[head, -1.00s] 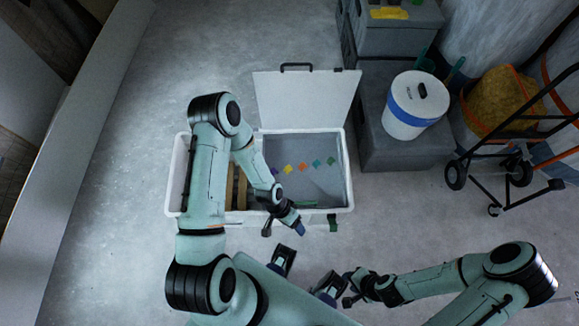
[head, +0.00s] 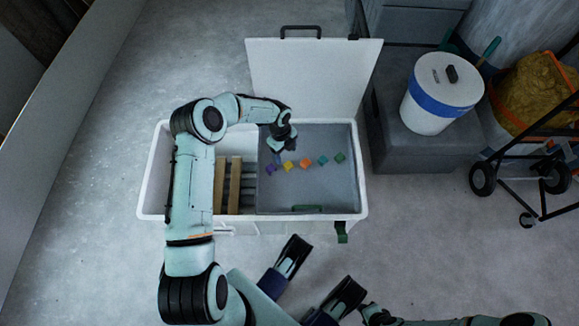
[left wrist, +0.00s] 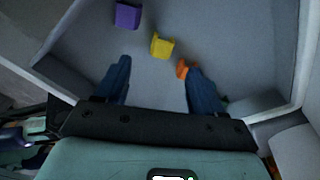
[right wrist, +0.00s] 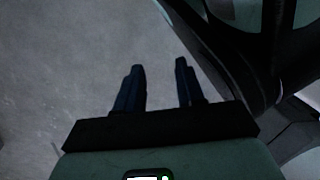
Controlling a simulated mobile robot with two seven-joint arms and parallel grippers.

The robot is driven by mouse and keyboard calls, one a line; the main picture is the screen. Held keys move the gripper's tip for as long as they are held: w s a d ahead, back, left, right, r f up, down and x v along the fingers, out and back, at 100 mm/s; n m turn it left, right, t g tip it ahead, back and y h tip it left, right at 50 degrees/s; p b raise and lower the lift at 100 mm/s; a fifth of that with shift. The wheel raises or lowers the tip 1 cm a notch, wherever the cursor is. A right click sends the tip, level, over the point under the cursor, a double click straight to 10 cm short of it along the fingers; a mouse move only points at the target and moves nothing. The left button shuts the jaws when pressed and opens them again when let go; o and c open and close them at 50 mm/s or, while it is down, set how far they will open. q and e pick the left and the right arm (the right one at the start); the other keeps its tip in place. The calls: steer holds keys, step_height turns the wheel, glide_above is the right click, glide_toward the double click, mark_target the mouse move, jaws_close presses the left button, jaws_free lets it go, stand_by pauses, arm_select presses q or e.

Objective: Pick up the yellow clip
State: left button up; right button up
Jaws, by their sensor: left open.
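The yellow clip (head: 288,165) lies on the grey panel in the white box, between a purple clip (head: 271,169) and an orange clip (head: 305,163). In the left wrist view the yellow clip (left wrist: 162,46) is just beyond my left fingertips, between their lines. My left gripper (head: 287,147) is open and empty above the panel, close to the clips; it also shows in the left wrist view (left wrist: 160,72). The orange clip (left wrist: 182,69) is close to its right finger. My right gripper (right wrist: 160,68) is open and empty, with bare floor behind it.
The clip row continues with a teal clip (head: 323,160) and a green clip (head: 340,157). The white box (head: 363,196) has a raised lid (head: 312,80) behind. Wooden slats (head: 235,185) fill its left part. A white bucket (head: 437,107) stands on a grey case at right.

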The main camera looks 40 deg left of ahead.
mark_target(288, 164)
arm_select(q)
steer(key=f, duration=0.3)
steer(key=shift+d+f+b, duration=0.1)
steer(key=shift+d+b, duration=0.15)
steer(key=shift+b, duration=0.1)
steer(key=f+b, duration=0.1)
steer(key=f, duration=0.1)
steer(key=d+f+b, duration=0.1)
steer(key=f, duration=0.1)
steer(key=shift+w+f, duration=0.15)
steer(key=shift+f, duration=0.45)
steer(key=c, duration=1)
arm_select(e)
steer(key=s+f+g, duration=0.2)
steer(key=s+f, duration=0.1)
steer(key=s, duration=0.2)
steer(key=shift+s+d, duration=0.35)
steer(key=shift+s, duration=0.05)
